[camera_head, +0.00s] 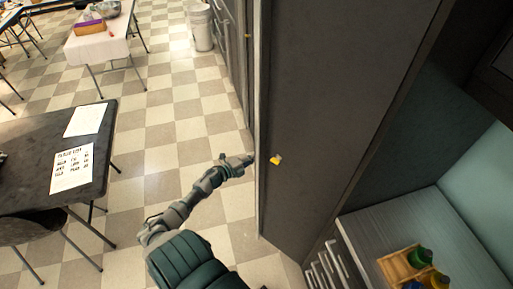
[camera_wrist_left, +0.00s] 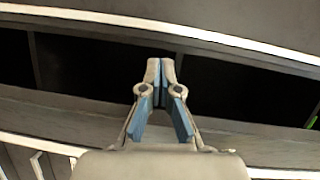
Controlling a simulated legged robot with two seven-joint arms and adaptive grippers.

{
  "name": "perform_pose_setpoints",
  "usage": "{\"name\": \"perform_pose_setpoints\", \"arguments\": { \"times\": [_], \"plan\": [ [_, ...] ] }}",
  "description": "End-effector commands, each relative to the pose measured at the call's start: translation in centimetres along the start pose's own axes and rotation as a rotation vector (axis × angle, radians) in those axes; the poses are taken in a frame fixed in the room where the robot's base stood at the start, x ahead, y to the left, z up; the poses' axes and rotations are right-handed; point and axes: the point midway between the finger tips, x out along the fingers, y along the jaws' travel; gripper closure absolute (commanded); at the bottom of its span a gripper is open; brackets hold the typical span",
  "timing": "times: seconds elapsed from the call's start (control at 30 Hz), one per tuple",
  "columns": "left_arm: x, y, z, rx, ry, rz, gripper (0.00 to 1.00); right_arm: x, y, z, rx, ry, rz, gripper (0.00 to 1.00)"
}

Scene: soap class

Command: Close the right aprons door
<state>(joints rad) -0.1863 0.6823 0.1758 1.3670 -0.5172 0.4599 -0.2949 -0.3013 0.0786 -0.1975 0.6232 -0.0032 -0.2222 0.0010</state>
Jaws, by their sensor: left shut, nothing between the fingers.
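A tall dark grey door panel (camera_head: 318,110) with a small yellow knob (camera_head: 277,159) fills the middle of the head view. I cannot tell whether it is the aprons door; no label is readable. My left gripper (camera_head: 250,159) is at the panel's left edge, just left of the knob; contact cannot be judged. In the left wrist view the left gripper (camera_wrist_left: 160,68) is shut and empty, in front of a dark opening (camera_wrist_left: 105,65) bordered by grey panels with pale edges. My right gripper is not in view.
A counter (camera_head: 385,225) with a wooden tray (camera_head: 397,266) of coloured bottles is at the lower right. A black table (camera_head: 40,135) with papers stands at left. A white bin (camera_head: 200,27) is at the back. Checkered floor (camera_head: 165,115) is open between.

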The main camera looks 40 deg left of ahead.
Motion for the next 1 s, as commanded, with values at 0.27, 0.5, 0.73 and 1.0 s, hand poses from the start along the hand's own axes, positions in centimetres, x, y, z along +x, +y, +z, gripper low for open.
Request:
{"name": "perform_pose_setpoints", "arguments": {
  "times": [0.27, 0.5, 0.73, 1.0],
  "plan": [
    [-4.4, 5.2, -2.9, 0.179, -0.106, 0.069, 1.00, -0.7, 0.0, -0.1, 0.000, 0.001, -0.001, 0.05],
    [-10.3, -2.2, -6.7, 0.898, -0.139, 0.038, 1.00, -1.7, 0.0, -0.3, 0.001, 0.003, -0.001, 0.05],
    [-16.0, -9.3, -8.9, 1.551, -0.215, 0.085, 1.00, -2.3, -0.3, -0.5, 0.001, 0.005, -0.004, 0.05],
    [-15.0, -10.7, -8.1, 1.665, -0.228, 0.097, 1.00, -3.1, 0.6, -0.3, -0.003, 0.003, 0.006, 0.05]
  ]
}}
